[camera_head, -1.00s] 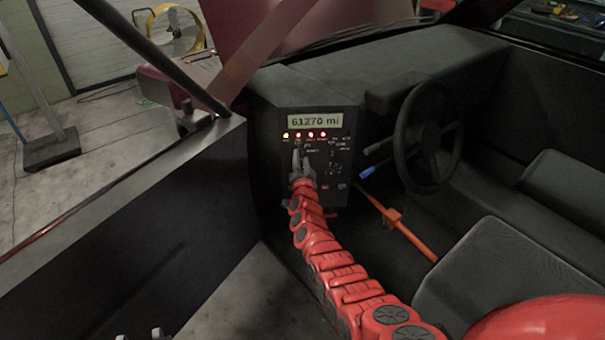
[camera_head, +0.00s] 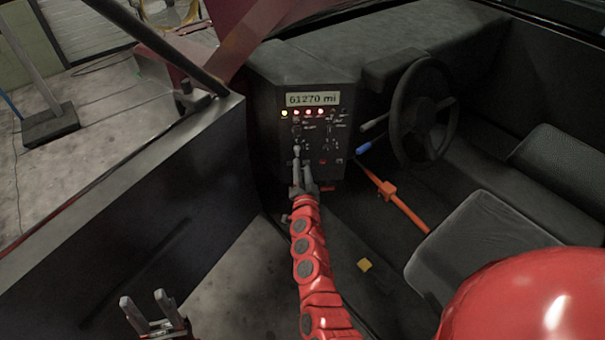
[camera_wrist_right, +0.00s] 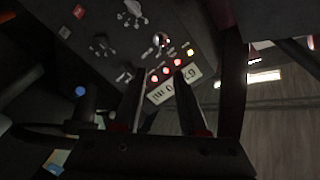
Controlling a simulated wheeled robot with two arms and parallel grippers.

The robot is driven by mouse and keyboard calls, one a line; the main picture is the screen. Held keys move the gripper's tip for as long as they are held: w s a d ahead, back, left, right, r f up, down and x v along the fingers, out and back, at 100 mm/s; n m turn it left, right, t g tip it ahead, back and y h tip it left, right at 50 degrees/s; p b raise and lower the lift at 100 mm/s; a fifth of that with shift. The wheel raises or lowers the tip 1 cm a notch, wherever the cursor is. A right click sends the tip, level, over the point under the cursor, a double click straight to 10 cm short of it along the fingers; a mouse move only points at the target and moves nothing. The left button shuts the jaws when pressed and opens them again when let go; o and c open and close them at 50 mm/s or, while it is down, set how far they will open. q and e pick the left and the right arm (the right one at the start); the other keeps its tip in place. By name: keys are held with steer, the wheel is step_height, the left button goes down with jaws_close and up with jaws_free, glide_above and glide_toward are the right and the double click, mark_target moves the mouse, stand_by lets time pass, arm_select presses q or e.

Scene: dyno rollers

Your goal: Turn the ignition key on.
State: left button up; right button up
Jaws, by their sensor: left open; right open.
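The dark control panel (camera_head: 335,150) has a lit display (camera_head: 313,99) reading 61270 mi. Below it is a row of one yellow and several red lights (camera_head: 308,112). My right gripper (camera_head: 298,160) is open in front of the panel's lower left, with nothing seen between its fingers. In the right wrist view the open fingers (camera_wrist_right: 160,72) point at the panel (camera_wrist_right: 100,25). A small shiny round fitting (camera_wrist_right: 160,40) shows beyond them; I cannot tell whether it is the ignition key. The key is not clearly made out in either view. My left gripper (camera_head: 143,304) is open and empty at the lower left.
The steering wheel (camera_head: 419,112) and a blue-tipped lever (camera_head: 363,148) are right of the panel. An orange handbrake-like lever (camera_head: 392,193) stands near the seats (camera_head: 480,245). The open door (camera_head: 120,200) is left.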

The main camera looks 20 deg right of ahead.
steer(key=shift+v, duration=1.05)
